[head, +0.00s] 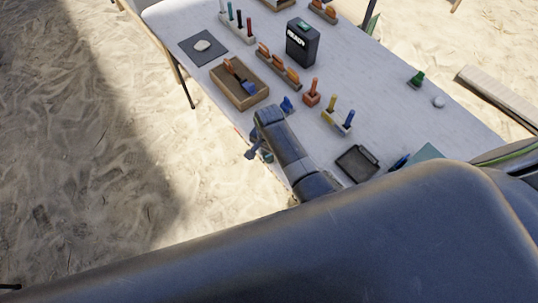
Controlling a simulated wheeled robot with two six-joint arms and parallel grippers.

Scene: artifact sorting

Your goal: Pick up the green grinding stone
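A small green object (417,78) stands on the right part of the white table; it may be the green grinding stone, but it is too small to be sure. My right gripper (252,152) hangs at the table's near edge, left of my bent forearm and far from the green object. Its fingers are small and partly hidden, so I cannot tell whether they are open or shut. My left gripper is not in view.
The white table (385,105) holds a wooden box (240,88), a black container (302,42), a dark tray (357,163) and several small tools. A pale round stone (438,102) lies near the green object. The table's middle right is mostly clear. Sand surrounds it.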

